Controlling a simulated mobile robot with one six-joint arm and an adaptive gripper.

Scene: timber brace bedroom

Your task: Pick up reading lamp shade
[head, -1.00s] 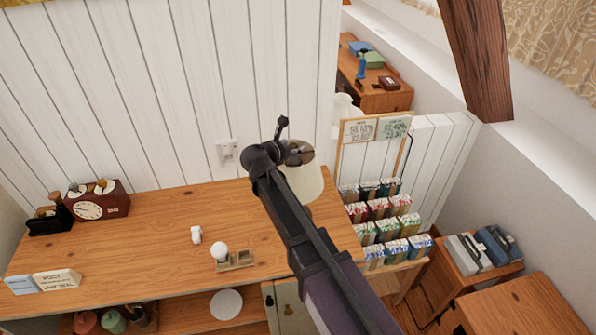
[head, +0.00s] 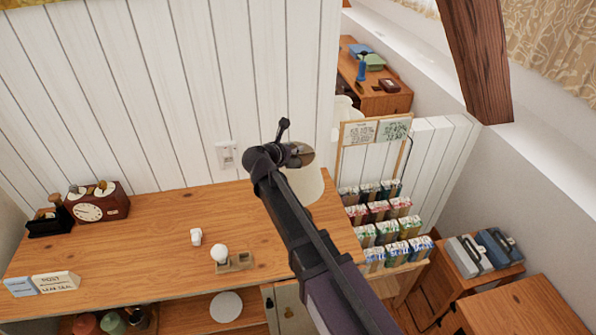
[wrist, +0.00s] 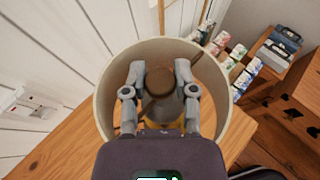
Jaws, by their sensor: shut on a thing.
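The reading lamp shade (head: 308,186) is a cream, tapered shade at the right end of the wooden desk, partly hidden behind my arm in the head view. In the wrist view the shade (wrist: 106,100) is a wide open ring around my fingers. My gripper (wrist: 159,78) reaches into the ring, its two grey fingers on either side of a round brown piece (wrist: 159,82) at the shade's middle, and is shut. A brassy part shows below, mostly hidden. I cannot tell whether the shade is clear of what is under it.
The desk (head: 130,250) holds a small white item (head: 196,237), a white ball on a wooden base (head: 235,262), a clock box (head: 97,203) and small signs (head: 55,282). A rack of boxes (head: 385,215) stands close on the right. The panelled wall (head: 150,90) is behind.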

